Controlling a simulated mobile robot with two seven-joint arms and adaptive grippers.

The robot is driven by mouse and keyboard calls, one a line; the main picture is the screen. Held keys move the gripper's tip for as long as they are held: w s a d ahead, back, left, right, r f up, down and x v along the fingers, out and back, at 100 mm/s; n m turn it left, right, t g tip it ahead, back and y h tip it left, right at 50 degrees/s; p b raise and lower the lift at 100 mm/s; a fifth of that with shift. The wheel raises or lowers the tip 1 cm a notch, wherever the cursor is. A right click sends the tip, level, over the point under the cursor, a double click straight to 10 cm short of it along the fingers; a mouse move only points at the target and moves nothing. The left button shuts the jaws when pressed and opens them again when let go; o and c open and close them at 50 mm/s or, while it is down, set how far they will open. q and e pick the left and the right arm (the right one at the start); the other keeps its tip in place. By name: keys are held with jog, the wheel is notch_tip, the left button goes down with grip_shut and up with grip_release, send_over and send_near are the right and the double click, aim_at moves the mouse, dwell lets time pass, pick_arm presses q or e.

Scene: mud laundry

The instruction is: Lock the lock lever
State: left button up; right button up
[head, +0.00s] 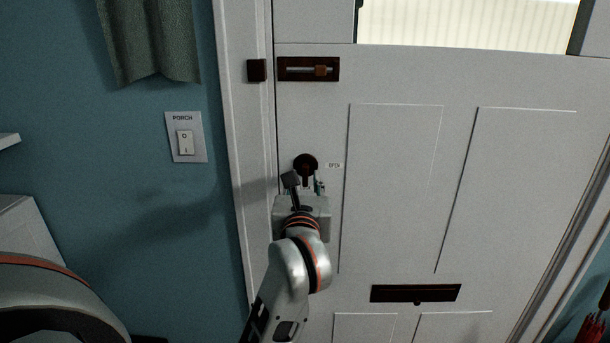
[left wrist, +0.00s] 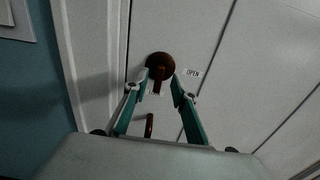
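The lock lever (head: 305,162) has a round dark brown plate on the white door, near the door's left edge. It also shows in the left wrist view (left wrist: 159,62), with a short dark part pointing down from the plate. A small "OPEN" label (head: 334,166) is to its right. My left gripper (head: 306,185) is at the door just below the plate. In the left wrist view its teal fingers (left wrist: 161,80) are apart, on either side of the downward part. I cannot tell whether they touch it. My right gripper is not in view.
A brown slide bolt (head: 309,69) is above the lever, with its keeper (head: 257,70) on the frame. A dark mail slot (head: 415,293) is lower right. A "PORCH" switch (head: 186,137) is on the blue wall. A brown bar (left wrist: 149,125) shows between the fingers.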

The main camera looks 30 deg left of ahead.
pick_arm(q)
jog(key=v, duration=0.8)
jog(key=shift+s, duration=0.25)
